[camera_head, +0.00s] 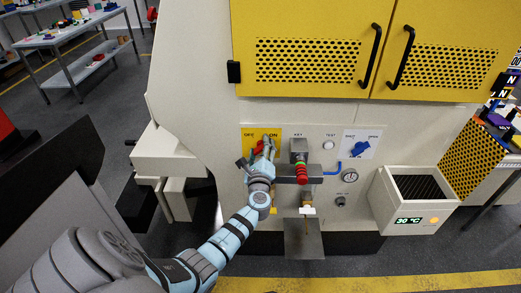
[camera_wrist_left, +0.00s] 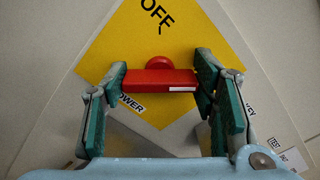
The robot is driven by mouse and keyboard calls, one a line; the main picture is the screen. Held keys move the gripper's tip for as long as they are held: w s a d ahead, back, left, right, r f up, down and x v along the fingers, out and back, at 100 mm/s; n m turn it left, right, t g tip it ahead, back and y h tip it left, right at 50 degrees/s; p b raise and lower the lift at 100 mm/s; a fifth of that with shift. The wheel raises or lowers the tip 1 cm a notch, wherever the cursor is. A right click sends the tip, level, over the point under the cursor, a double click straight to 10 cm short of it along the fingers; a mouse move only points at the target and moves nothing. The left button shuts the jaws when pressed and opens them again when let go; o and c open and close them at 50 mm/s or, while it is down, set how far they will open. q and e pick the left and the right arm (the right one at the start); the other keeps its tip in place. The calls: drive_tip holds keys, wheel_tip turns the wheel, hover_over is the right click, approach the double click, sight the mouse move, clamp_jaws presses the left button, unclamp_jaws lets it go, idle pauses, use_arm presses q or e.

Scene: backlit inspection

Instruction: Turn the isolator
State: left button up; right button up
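The isolator is a red handle (camera_head: 258,147) on a yellow plate (camera_head: 247,131) marked OFF and ON, at the left of the machine's control panel. In the left wrist view the red handle (camera_wrist_left: 160,78) lies crosswise, with a round red hub and a white strip, on the yellow plate (camera_wrist_left: 120,40). My left gripper (camera_head: 259,160) is at the isolator and partly covers it in the head view. In the wrist view its two teal-padded fingers (camera_wrist_left: 161,82) are at the two ends of the handle and appear to touch them. My right gripper is not in view.
Right of the isolator are a grey key block (camera_head: 299,146) with red and green parts below it, a blue knob (camera_head: 361,149) and a gauge (camera_head: 350,176). A bin reading 30 °C (camera_head: 417,206) juts out at right. Yellow cabinet doors (camera_head: 310,60) are above.

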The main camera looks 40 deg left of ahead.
use_arm(q)
drive_tip(key=shift+c, duration=1)
drive_tip(key=shift+f+n, duration=0.1)
drive_tip(key=shift+n, duration=0.2)
drive_tip(key=n+b, duration=0.3)
drive_tip(key=n, duration=0.1)
drive_tip(key=shift+f+b, duration=0.15)
drive_tip(key=shift+b, duration=0.25)
drive_tip(key=n+b, duration=0.4)
drive_tip(key=n, duration=0.2)
drive_tip(key=shift+f+n, duration=0.1)
drive_tip(key=shift+n, duration=0.2)
drive_tip(key=n+b, duration=0.4)
drive_tip(key=n, duration=0.2)
drive_tip(key=shift+n+b, duration=0.45)
drive_tip(key=shift+n, duration=0.05)
